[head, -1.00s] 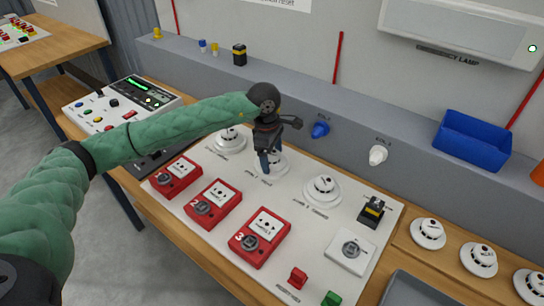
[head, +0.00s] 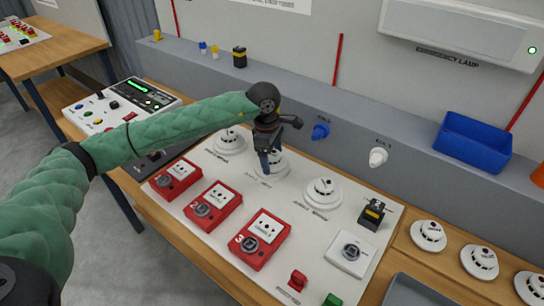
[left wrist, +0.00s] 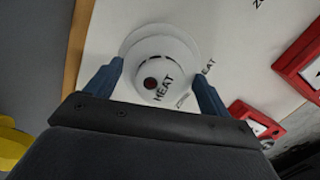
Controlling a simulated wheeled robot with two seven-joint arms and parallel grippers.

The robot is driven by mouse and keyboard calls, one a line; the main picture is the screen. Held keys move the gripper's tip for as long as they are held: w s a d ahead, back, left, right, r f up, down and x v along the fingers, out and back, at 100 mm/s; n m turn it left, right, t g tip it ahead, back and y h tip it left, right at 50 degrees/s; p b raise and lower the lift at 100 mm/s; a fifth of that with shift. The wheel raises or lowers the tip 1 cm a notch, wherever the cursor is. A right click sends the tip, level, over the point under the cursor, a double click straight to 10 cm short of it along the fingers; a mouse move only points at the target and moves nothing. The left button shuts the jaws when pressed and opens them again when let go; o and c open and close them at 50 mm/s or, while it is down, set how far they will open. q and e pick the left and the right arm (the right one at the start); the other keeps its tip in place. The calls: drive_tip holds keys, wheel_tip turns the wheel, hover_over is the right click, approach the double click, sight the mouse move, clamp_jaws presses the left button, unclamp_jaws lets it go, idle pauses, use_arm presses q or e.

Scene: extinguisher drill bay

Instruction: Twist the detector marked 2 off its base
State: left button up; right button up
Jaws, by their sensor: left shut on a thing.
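The row of white detectors on the panel has three units. My left gripper (head: 267,168) points down onto the middle detector (head: 281,164), partly covering it. In the left wrist view this detector (left wrist: 163,60) is a round white unit with HEAT on its face and a dark red spot. It sits within its wider pale base ring (left wrist: 190,40). The two blue fingers are on opposite sides of it, shut on it. The number marking is too small to read. The other detectors, left (head: 230,142) and right (head: 323,192), stand clear of the gripper. My right gripper is out of view.
Red call points (head: 212,205) line the panel's front. A white control box (head: 120,103) stands left, under my left arm. Loose detectors (head: 428,235) lie on the bench at right. A blue bin (head: 472,141) and blue (head: 320,131) and white (head: 378,156) bulb-shaped parts are behind.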

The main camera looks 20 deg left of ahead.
use_arm(q)
drive_tip(key=shift+r, duration=2.65)
